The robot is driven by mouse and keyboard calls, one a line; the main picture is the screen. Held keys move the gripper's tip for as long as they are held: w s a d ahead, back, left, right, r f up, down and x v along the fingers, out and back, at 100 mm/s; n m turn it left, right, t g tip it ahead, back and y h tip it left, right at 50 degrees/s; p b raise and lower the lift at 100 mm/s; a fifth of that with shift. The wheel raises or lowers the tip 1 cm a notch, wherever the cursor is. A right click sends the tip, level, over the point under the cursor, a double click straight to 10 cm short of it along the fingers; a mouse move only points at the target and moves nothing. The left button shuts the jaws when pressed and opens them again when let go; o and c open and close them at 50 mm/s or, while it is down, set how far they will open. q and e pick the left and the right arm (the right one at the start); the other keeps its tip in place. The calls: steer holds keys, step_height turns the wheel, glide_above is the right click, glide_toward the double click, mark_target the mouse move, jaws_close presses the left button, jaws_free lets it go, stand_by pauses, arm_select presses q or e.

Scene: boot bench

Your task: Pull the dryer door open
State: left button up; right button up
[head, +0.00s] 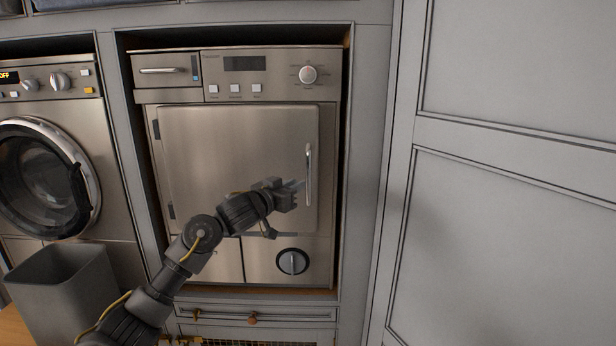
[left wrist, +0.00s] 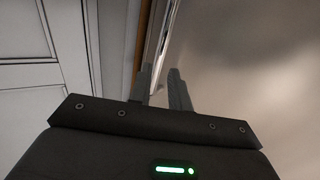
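The dryer (head: 217,66) stands in the middle of the head view with its square steel door (head: 225,140) shut flush with the front. Dark hinges are on the door's left edge. An upright bar handle (head: 308,175) is near its right edge. My left gripper (head: 299,185) reaches across the door, its fingertips close to the left of the handle's lower half. In the left wrist view the gripper's two fingers (left wrist: 163,85) stand a small gap apart, with a bright bar-like edge beyond them. Contact with the handle cannot be told. My right gripper is not in view.
A washer with a round door (head: 45,178) is on the left, with a grey bin (head: 62,285) in front of it. A grey panelled cabinet (head: 510,230) fills the right side. A drawer with a knob (head: 252,318) is below the dryer.

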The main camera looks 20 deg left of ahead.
mark_target(307, 179)
arm_select(q)
steer(key=p+x, duration=0.2)
steer(key=x, duration=0.5)
jaws_close()
